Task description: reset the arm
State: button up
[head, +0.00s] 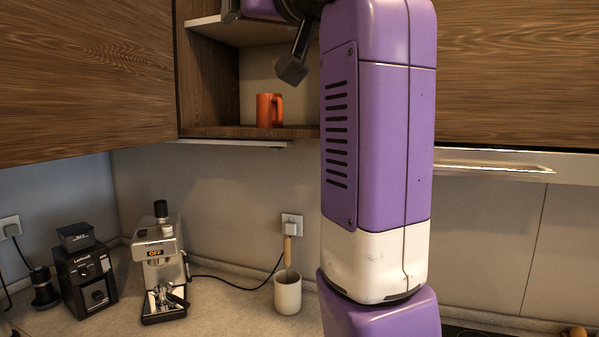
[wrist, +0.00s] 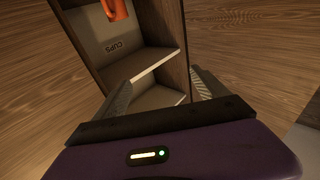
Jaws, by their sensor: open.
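My gripper (head: 291,68) is raised in front of the open wall shelf, above and near an orange mug (head: 268,110). Only part of it shows in the head view, next to my purple arm. In the wrist view my gripper (wrist: 163,86) has its two fingers spread apart with nothing between them. The orange mug stands upright on the lower board of the shelf, apart from the fingers. In the wrist view only a piece of the mug (wrist: 115,8) shows at the top edge.
The open shelf (head: 200,132) sits between wooden cabinet doors (head: 85,75); its "CUPS" label (wrist: 126,46) shows in the wrist view. Below, a coffee machine (head: 158,255), a black grinder (head: 88,275) and a white cup (head: 288,294) holding a wooden-handled tool stand on the counter.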

notch_tip(320, 180, down, 11)
jog(key=w+d+t, duration=0.2)
jog(key=w, duration=0.1)
jog(key=s+d+f+m+t+h+b, duration=0.1)
jog(key=s+d+f, duration=0.2)
jog(key=f, duration=0.7)
jog(key=s+d+f+m+h, duration=0.1)
jog(key=s+d+f, duration=0.25)
jog(key=f, duration=0.65)
jog(key=s+d+f+t+h+b, duration=0.15)
jog(key=d+f, duration=0.25)
jog(key=f, duration=0.6)
jog(key=s+d+f+m+g+h, duration=0.1)
jog(key=s+d+f, duration=0.3)
jog(key=s+f, duration=0.5)
jog(key=s+d+f+m+g+h+b, duration=0.1)
jog(key=s+d+f+g, duration=0.3)
jog(key=s+f, duration=0.6)
jog(key=s+d+f+g+h+b, duration=0.1)
jog(key=s+d+f, duration=0.3)
jog(key=s+f, duration=0.6)
jog(key=s+g+h, duration=0.1)
jog(key=s, duration=1.1)
jog(key=shift+s+d+f+m, duration=0.2)
jog(key=shift+s+d+m, duration=0.1)
jog(key=shift+m, duration=0.1)
jog(key=shift+g, duration=0.25)
jog(key=shift+c, duration=0.4)
